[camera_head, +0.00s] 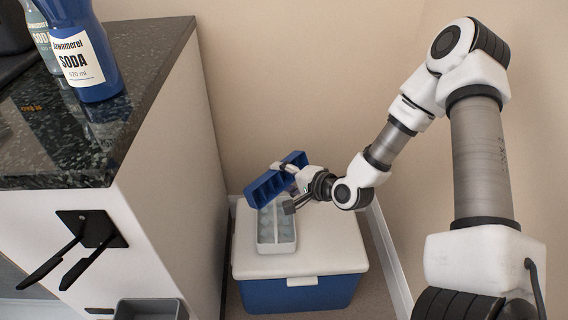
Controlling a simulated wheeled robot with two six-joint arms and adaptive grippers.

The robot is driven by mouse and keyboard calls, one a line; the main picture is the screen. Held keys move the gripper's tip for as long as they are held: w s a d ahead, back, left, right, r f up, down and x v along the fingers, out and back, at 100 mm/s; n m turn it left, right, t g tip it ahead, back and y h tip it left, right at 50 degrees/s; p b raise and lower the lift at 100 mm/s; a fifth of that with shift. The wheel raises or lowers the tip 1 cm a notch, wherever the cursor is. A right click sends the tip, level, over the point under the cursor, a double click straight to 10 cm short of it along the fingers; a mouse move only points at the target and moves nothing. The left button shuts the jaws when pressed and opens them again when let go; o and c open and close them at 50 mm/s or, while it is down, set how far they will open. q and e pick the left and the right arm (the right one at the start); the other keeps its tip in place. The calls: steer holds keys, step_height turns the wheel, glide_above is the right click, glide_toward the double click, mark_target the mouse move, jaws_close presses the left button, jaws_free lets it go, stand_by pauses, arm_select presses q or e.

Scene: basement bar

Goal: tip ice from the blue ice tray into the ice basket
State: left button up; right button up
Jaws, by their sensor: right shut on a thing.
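The blue ice tray (268,188) is tilted above the ice basket, its compartments facing the camera side. My right gripper (285,187) is shut on the tray, with one finger near its top edge and the other below. The ice basket (277,248) is a pale, narrow container on the white lid of a cooler, below the tray. Pale blue-grey pieces that look like ice lie in it. The tray and gripper hide the basket's far end. I cannot tell whether any ice is left in the tray. My left gripper is not in view.
The cooler (300,293) has a blue body and stands between the counter's side panel and the wall. A soda bottle (80,55) stands on the dark counter top (60,130). A black two-pronged bracket (88,232) sticks out from the counter's side, above a grey bin (150,309).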

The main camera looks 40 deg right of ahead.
steer(key=g+p, duration=0.2)
steer(key=p, duration=0.1)
steer(key=r+g+h+p, duration=0.1)
steer(key=g+p, duration=0.1)
steer(key=p, duration=0.2)
steer(key=w+r+g+p, duration=0.1)
steer(key=g+p, duration=0.1)
steer(key=p, duration=0.2)
steer(key=shift+a+r+h, duration=0.2)
steer(key=shift+r+h, duration=0.05)
steer(key=shift+h, duration=0.05)
steer(key=r+g+p, duration=0.1)
steer(key=r+p, duration=0.1)
steer(key=p, duration=0.2)
steer(key=w+r+g+p, duration=0.1)
steer(key=r+g+p, duration=0.1)
steer(key=p, duration=0.2)
steer(key=shift+a+h, duration=0.1)
steer(key=shift+h, duration=0.3)
steer(key=r+g+p, duration=0.1)
steer(key=p, duration=0.5)
steer(key=r+g+p, duration=0.1)
steer(key=g+p, duration=0.1)
steer(key=p, duration=0.3)
steer(key=shift+w+a+r+h+p, duration=0.1)
steer(key=shift+w+r+h+p, duration=0.2)
steer(key=shift+w+p, duration=0.05)
steer(key=shift+g+p, duration=0.3)
steer(key=shift+f, duration=0.1)
